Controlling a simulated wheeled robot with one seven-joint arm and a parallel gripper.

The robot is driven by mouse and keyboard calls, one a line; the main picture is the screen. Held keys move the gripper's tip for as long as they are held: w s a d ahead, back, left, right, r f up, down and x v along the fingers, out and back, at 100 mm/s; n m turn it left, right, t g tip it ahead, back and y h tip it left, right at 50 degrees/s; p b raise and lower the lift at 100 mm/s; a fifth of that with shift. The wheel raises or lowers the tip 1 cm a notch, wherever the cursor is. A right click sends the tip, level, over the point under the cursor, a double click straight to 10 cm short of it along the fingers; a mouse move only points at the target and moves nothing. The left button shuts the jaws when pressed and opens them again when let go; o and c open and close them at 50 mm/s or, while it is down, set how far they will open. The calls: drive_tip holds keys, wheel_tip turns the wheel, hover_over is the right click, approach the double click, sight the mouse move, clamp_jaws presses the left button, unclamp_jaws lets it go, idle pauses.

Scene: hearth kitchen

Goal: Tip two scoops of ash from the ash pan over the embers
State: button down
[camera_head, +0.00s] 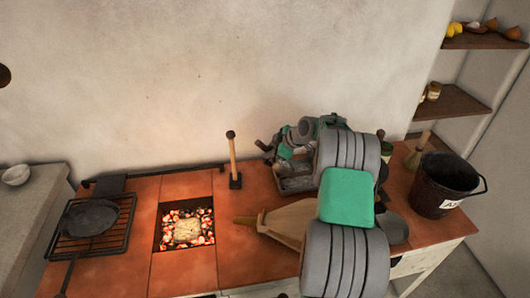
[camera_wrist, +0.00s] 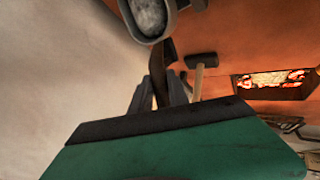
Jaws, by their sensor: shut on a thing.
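The ember pit (camera_head: 172,240) is a square opening in the orange tiled hearth, with glowing red and white embers and a pale ash-like patch in the middle. It also shows in the wrist view (camera_wrist: 262,92). The ash pan, a grey tray (camera_head: 297,186), sits right of the pit, partly hidden by my arm. My gripper (camera_wrist: 162,88) is shut on the dark handle of a scoop (camera_wrist: 150,16), which has grey, grainy ash in its bowl. In the head view my gripper (camera_head: 287,150) is above the tray, right of the pit; the scoop is hard to make out there.
A wooden-handled tool (camera_head: 233,158) stands upright behind the pit. Bellows (camera_head: 285,220) lie to its right. A pan (camera_head: 90,217) rests on a grill (camera_head: 122,228) at left. A black labelled bucket (camera_head: 445,185) stands far right.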

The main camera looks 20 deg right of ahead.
drive_tip(key=shift+s+d+f+b, duration=0.15)
drive_tip(key=shift+d+b, duration=0.1)
drive_tip(key=shift+d, duration=0.4)
drive_tip(key=shift+s+d+r+b, duration=0.1)
drive_tip(key=shift+d+b, duration=0.1)
drive_tip(key=shift+d, duration=0.5)
drive_tip(key=shift+s+d+f+b, duration=0.15)
drive_tip(key=shift+d+b, duration=0.1)
drive_tip(key=shift+d, duration=0.4)
drive_tip(key=shift+r, duration=0.1)
wheel_tip(320, 180, up, 15)
drive_tip(key=n+g+h+b, duration=0.1)
drive_tip(key=h+b, duration=0.2)
drive_tip(key=h, duration=0.3)
drive_tip(key=shift+n+g, duration=0.3)
